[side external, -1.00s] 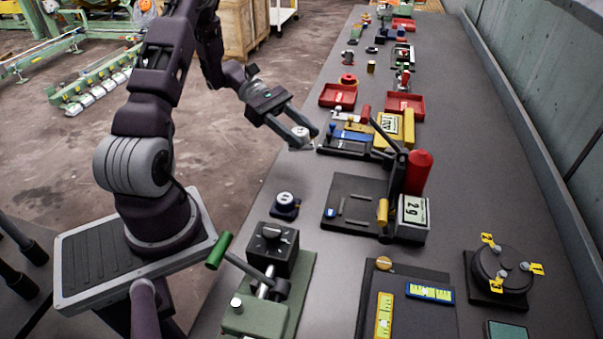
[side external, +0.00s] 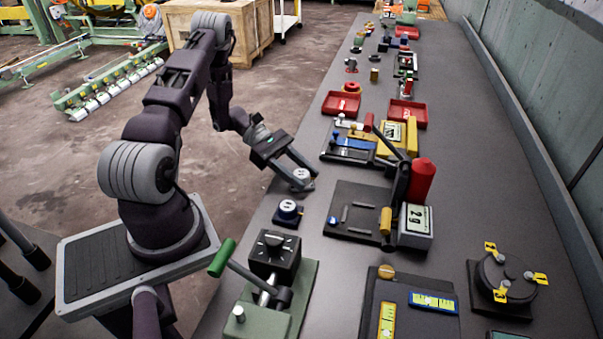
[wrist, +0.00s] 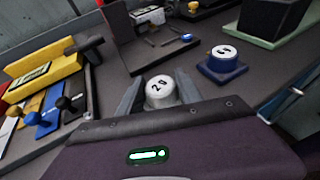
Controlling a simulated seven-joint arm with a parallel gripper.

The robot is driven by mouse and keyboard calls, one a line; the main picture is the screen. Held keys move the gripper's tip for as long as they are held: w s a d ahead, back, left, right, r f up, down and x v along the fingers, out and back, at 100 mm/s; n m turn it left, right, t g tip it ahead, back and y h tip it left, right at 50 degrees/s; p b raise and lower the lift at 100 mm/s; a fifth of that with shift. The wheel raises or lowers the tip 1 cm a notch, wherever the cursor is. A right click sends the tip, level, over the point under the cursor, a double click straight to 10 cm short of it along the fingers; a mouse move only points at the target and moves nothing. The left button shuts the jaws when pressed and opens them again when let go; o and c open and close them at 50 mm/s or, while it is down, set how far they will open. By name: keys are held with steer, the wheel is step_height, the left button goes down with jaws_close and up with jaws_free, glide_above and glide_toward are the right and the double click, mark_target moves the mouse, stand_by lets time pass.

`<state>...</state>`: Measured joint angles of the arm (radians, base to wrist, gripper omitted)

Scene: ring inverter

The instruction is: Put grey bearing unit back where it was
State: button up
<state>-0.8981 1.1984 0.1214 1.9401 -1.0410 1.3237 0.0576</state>
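The grey bearing unit (wrist: 160,91) is a short grey cylinder with a white, marked top. In the wrist view it sits between the two fingers of my gripper (wrist: 159,97), which look shut on it. In the side view my gripper (side external: 302,180) holds the unit (side external: 301,174) above the left edge of the table, just behind a blue unit. The unit's lower part is hidden by the fingers and gripper body in the wrist view.
The blue unit with a white top (side external: 289,208) stands on a small dark blue base; it also shows in the wrist view (wrist: 222,61). A dark plate with slots (side external: 352,213) and a digital readout (side external: 415,220) lies to the right. A green-handled press (side external: 268,285) stands in front.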

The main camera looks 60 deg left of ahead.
steer(key=o, duration=0.3)
steer(key=shift+o, duration=0.2)
steer(key=shift+r, duration=0.1)
steer(key=v, duration=1.1)
steer(key=d+r+m+g+y, duration=0.6)
steer(key=d+r+m, duration=0.6)
steer(key=d+r, duration=0.45)
steer(key=s+d+r+m+t+y, duration=0.3)
steer(key=s+d+m, duration=0.1)
steer(key=s+m, duration=0.1)
steer(key=s+d+r+m+t+y, duration=0.3)
steer(key=s+d+m, duration=0.1)
steer(key=s, duration=0.4)
steer(key=shift+s+m+y, duration=0.3)
steer(key=shift+m+y, duration=0.1)
steer(key=shift+m, duration=0.4)
